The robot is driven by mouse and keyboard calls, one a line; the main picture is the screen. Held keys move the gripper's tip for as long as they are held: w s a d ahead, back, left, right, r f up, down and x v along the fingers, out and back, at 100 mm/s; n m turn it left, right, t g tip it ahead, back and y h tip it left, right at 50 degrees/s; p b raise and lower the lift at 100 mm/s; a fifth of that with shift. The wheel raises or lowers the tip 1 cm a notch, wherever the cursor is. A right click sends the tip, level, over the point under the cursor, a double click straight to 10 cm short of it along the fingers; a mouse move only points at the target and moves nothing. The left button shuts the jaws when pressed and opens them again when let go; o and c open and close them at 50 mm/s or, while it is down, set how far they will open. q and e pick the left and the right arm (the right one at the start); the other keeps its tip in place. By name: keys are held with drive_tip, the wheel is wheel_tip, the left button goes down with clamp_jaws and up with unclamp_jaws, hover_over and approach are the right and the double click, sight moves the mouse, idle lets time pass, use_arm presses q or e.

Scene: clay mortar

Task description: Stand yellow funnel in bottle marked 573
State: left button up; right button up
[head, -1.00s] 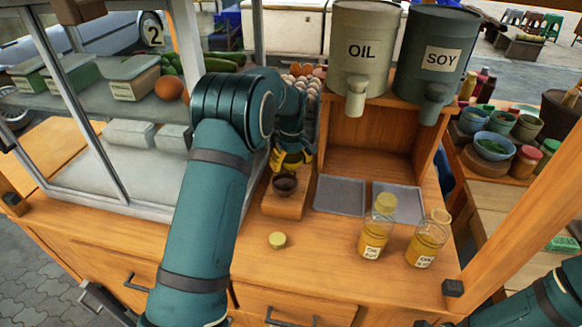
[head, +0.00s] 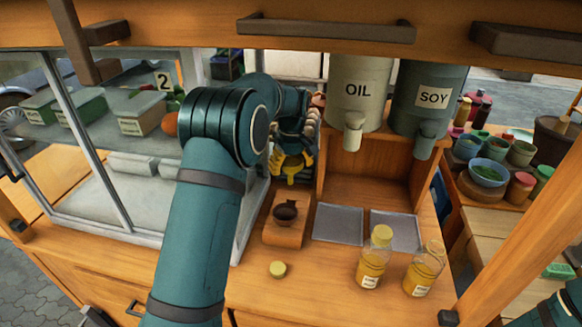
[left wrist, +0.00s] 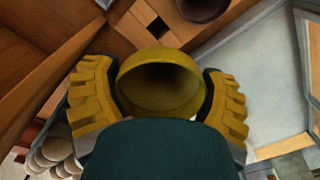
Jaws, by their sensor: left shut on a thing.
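My left gripper (head: 292,168) is shut on the yellow funnel (head: 291,178) and holds it above the back of the wooden stand. In the left wrist view, the funnel's wide round mouth (left wrist: 160,82) sits between both yellow finger pads (left wrist: 158,100). Two clear bottles with yellow contents stand at the counter's front right: one with a yellow cap (head: 371,262), and one (head: 423,272) whose top appears uncapped. Their labels are too small to read surely. A loose yellow cap (head: 277,269) lies on the counter. My right gripper is out of view.
Two grey trays (head: 338,223) lie behind the bottles. OIL (head: 357,95) and SOY (head: 431,100) dispensers stand above a wooden shelf. A glass case (head: 120,190) is at left; an overhead beam (head: 330,28) spans the top.

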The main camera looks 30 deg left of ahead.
use_arm(q)
drive_tip(key=shift+r+p, duration=1.1)
drive_tip(key=shift+r, duration=0.3)
drive_tip(key=shift+f, duration=0.15)
